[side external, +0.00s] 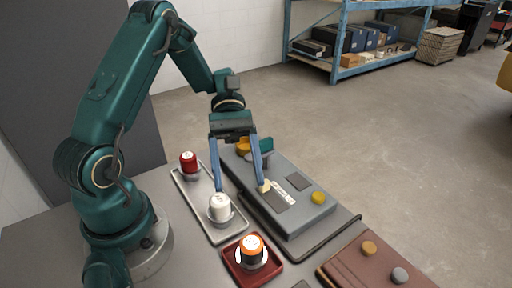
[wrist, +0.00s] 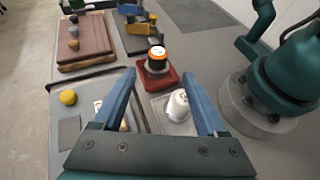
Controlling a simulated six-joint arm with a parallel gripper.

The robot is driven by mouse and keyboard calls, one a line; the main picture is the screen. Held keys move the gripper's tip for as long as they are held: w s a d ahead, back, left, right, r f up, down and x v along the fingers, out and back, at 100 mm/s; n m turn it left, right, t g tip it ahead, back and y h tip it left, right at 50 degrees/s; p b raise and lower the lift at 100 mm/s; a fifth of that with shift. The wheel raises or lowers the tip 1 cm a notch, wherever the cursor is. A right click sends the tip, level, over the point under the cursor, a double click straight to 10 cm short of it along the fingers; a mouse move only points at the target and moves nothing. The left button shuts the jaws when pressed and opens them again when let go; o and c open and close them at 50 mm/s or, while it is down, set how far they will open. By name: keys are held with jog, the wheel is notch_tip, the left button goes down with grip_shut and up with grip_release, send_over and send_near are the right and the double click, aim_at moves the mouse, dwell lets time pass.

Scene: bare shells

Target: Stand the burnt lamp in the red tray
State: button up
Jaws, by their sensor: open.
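A lamp with a dark body, an orange band and a white top (side external: 251,246) stands upright in the red tray (side external: 232,270); it also shows in the wrist view (wrist: 157,58). A white lamp (side external: 220,207) and a red lamp (side external: 188,162) stand in holders in the long grey tray (side external: 190,200). My gripper (side external: 241,188) is open, fingers pointing down and spread wide, with nothing seen between them. One finger is by the white lamp, the other over the grey panel box (side external: 305,213). In the wrist view the white lamp (wrist: 178,105) lies near the right finger.
The grey box has a yellow button (side external: 318,198), labels and a dark patch. Yellow and teal parts are at its far end. A brown box (side external: 360,268) with knobs sits at the front right. My base stands left of the trays. A blue shelf rack (side external: 345,45) is far behind.

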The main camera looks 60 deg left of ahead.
jog(key=s+m+y, duration=0.1)
jog(key=y, duration=0.1)
jog(key=r+m+y, duration=0.1)
jog(key=m, duration=0.1)
jog(key=s+r+m+t+y, duration=0.1)
jog(key=y, duration=0.1)
jog(key=shift+s+d+r+m+y, duration=0.2)
jog(key=shift+s+d+m+y, duration=0.1)
jog(key=shift+d, duration=0.1)
jog(key=m+t+y, duration=0.1)
jog(key=s+r+m+t+y, duration=0.1)
jog(key=shift+y, duration=0.3)
jog(key=m+t, duration=0.1)
jog(key=r+m+t+y, duration=0.1)
jog(key=s+m+t+y, duration=0.1)
jog(key=shift+a+r+m+t, duration=0.35)
jog(key=shift+m+t, duration=0.05)
jog(key=m+t, duration=0.1)
jog(key=r+m+t+y, duration=0.1)
jog(key=r+t, duration=0.1)
jog(key=t, duration=0.1)
jog(key=shift+a+m+y, duration=0.25)
jog(key=shift+m+y, duration=0.05)
jog(key=shift+m, duration=0.1)
